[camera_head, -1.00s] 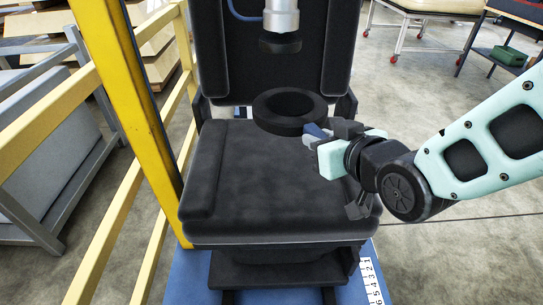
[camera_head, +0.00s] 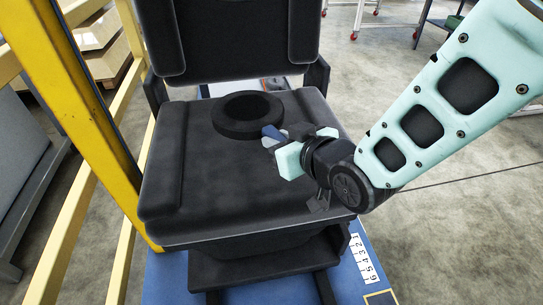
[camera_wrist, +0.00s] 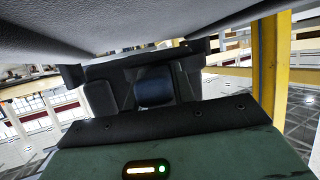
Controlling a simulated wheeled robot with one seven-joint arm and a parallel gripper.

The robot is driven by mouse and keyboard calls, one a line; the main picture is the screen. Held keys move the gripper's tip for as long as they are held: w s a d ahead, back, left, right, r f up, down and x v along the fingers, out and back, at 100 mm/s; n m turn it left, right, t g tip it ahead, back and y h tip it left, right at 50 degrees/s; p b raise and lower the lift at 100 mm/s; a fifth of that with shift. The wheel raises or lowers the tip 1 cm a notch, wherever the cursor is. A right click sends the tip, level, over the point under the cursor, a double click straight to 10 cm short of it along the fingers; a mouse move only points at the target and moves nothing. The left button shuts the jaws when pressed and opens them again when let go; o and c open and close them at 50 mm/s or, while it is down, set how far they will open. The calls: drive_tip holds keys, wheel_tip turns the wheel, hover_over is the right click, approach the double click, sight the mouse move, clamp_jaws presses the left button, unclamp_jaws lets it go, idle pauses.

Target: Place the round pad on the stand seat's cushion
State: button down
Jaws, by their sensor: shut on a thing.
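The round pad, a thick black ring (camera_head: 240,132), is over the rear middle of the stand seat's dark grey cushion (camera_head: 215,180) in the head view. My gripper (camera_head: 273,137) reaches in from the right and is shut on the pad's near right edge. The pad looks level and close to the cushion; I cannot tell whether it touches. In the wrist view, a grey fabric surface, apparently the cushion (camera_wrist: 120,20), fills the top. I cannot pick out the pad clearly there.
The seat's black backrest (camera_head: 235,40) rises behind the pad. A yellow post (camera_head: 85,105) and rails stand along the left side. A blue platform (camera_head: 168,275) with a numbered strip (camera_head: 362,258) lies under the seat. The cushion's front half is bare.

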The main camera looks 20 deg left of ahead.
drive_tip(key=shift+f, duration=2.85)
drive_tip(key=c, duration=1.2)
unclamp_jaws()
drive_tip(key=shift+f, duration=0.1)
drive_tip(key=shift+o, duration=0.2)
drive_tip(key=shift+r, duration=0.2)
drive_tip(key=v, duration=0.9)
drive_tip(key=shift+s+d+f, duration=0.1)
drive_tip(key=p+v, duration=0.1)
drive_tip(key=p, duration=0.2)
drive_tip(key=shift+s+d+r, duration=0.1)
drive_tip(key=shift+d+r, duration=0.05)
drive_tip(key=shift+r, duration=0.1)
drive_tip(key=shift+s+d+r+p, duration=0.1)
drive_tip(key=shift+s+d+p, duration=0.4)
drive_tip(key=shift+p, duration=0.75)
